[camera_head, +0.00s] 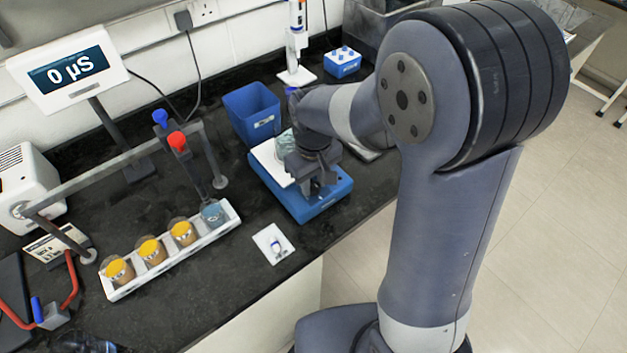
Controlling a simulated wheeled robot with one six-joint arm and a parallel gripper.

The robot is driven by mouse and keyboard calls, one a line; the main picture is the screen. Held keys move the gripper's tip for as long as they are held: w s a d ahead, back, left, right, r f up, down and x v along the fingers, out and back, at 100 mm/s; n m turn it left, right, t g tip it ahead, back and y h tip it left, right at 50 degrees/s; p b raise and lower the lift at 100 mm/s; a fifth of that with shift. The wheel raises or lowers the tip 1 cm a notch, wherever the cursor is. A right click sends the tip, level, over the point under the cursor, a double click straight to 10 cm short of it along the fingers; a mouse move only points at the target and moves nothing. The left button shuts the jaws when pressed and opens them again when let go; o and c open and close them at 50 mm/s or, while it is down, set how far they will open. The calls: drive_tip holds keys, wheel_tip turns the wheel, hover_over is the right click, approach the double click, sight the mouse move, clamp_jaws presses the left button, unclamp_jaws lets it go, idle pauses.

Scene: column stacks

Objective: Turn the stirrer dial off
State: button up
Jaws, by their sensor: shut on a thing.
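The stirrer (310,207) is a blue box with a white top plate (268,160), standing on the black bench near its front edge. A glass beaker (284,143) stands on the plate, partly behind my arm. My gripper (317,188) points down at the front part of the stirrer and is shut on the stirrer dial. The fingers and wrist hide the dial, so its setting cannot be read.
A white rack (228,222) of orange-filled jars and one blue-filled jar stands left of the stirrer. A small white card (273,244) lies in front.

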sight(313, 183)
drive_tip(key=shift+n, duration=0.3)
drive_tip(key=o, duration=0.7)
drive_tip(key=shift+r, duration=0.1)
wheel_tip(313, 183, up, 11)
drive_tip(key=shift+b, duration=0.35)
drive_tip(key=shift+f, duration=0.2)
wheel_tip(313, 183, down, 11)
drive_tip(key=shift+r+p, duration=0.1)
drive_tip(key=shift+p, duration=0.25)
